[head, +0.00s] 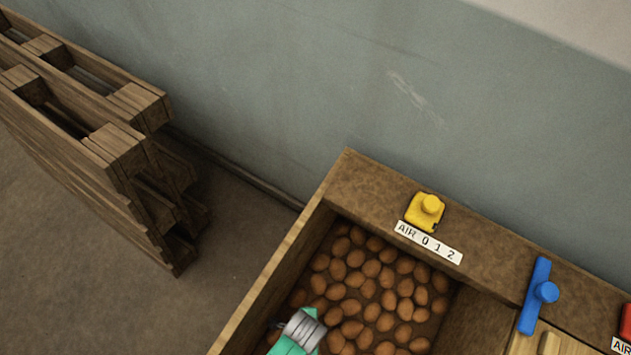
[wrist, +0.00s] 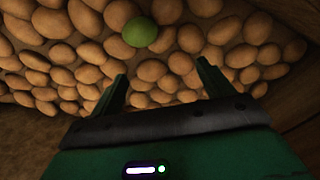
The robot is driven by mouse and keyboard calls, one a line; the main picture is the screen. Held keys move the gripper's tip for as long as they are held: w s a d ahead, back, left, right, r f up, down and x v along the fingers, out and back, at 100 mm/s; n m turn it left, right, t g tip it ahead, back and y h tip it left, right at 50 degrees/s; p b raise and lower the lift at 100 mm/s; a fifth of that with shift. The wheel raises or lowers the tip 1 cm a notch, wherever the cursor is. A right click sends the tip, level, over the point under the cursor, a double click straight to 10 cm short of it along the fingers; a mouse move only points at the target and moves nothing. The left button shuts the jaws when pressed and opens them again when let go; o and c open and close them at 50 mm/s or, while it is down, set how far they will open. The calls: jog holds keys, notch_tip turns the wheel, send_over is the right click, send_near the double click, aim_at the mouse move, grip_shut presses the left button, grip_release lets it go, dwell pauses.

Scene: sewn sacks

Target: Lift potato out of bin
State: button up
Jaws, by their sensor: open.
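The wooden bin (head: 262,282) holds many brown potatoes (head: 371,268) in the head view. My gripper is over the lower left of the bin there; only its green and silver part (head: 303,330) shows and its fingertips are out of frame. In the wrist view my gripper (wrist: 161,70) is open and empty, its two green fingers spread above the potatoes. Brown potatoes (wrist: 152,70) lie between and beyond the fingertips. One green potato-shaped item (wrist: 139,32) lies among the brown ones, beyond the fingers and slightly left. I cannot tell if the fingertips touch any potato.
A red item (head: 626,322) is at the right edge. Wooden pallets (head: 100,140) lean at left. Floor (head: 235,215) between them is clear.

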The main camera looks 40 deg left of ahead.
jog(key=shift+g, duration=0.4)
jog(key=s+f, duration=0.3)
jog(key=shift+s+a, duration=0.1)
jog(key=shift+a, duration=0.3)
jog(key=shift+s+a+r, duration=0.15)
jog(key=shift+s, duration=0.05)
jog(key=shift+w, duration=0.1)
jog(key=shift+w+f, duration=0.15)
jog(key=shift+f, duration=0.15)
jog(key=f+b, duration=0.1)
jog(key=f, duration=0.1)
jog(key=f+b, duration=0.3)
jog(key=f, duration=0.2)
jog(key=shift+s+d+f, duration=0.1)
jog(key=shift+s+d, duration=0.15)
jog(key=shift+d, duration=0.15)
jog(key=c, duration=1)
